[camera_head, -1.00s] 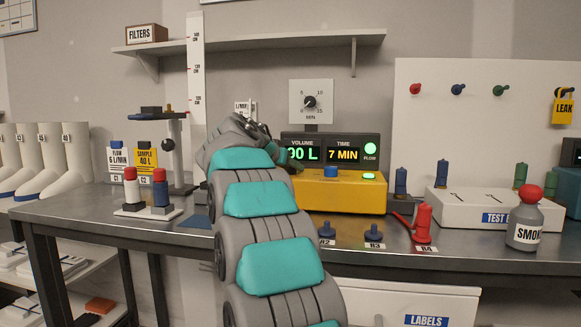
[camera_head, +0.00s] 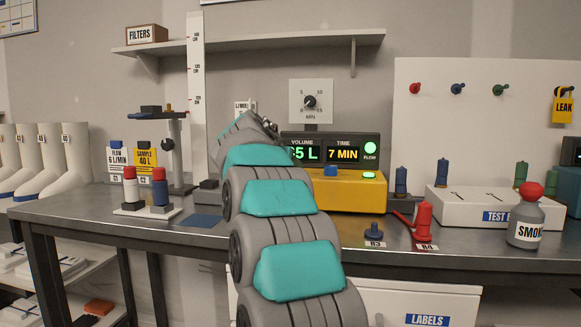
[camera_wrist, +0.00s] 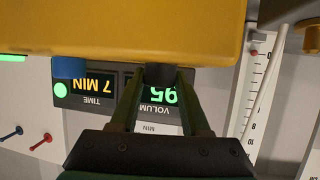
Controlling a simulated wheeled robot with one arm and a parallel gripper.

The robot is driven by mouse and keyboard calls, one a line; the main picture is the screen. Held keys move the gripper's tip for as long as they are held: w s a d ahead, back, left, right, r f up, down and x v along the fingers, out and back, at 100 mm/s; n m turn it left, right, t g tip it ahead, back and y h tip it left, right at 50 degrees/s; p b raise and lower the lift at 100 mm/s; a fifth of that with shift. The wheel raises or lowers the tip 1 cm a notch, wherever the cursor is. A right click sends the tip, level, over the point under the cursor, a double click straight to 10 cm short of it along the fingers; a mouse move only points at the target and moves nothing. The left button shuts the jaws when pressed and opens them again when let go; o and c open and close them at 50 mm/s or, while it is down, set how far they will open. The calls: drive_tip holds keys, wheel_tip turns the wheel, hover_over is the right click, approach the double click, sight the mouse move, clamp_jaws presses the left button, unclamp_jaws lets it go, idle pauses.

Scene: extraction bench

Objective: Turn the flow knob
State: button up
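The yellow pump box (camera_head: 345,192) stands on the bench; its dark display reads 7 MIN and a volume ending in 5 L, partly hidden by my arm. In the wrist view the box (camera_wrist: 130,28) appears upside down. A small dark knob (camera_wrist: 161,76) on it shows between my two fingertips. My gripper (camera_wrist: 160,84) has its fingers apart, one on each side of this knob; I cannot tell whether they touch it. In the head view my gripper is hidden behind my arm. A blue knob (camera_head: 331,171) is on top of the box.
An upright flow scale (camera_wrist: 255,95) stands close beside my gripper. Red and blue cylinders (camera_head: 160,188) stand at left.

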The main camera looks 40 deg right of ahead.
drive_tip(key=o, duration=0.4)
drive_tip(key=shift+b+v, duration=0.75)
drive_tip(key=shift+v, duration=3.15)
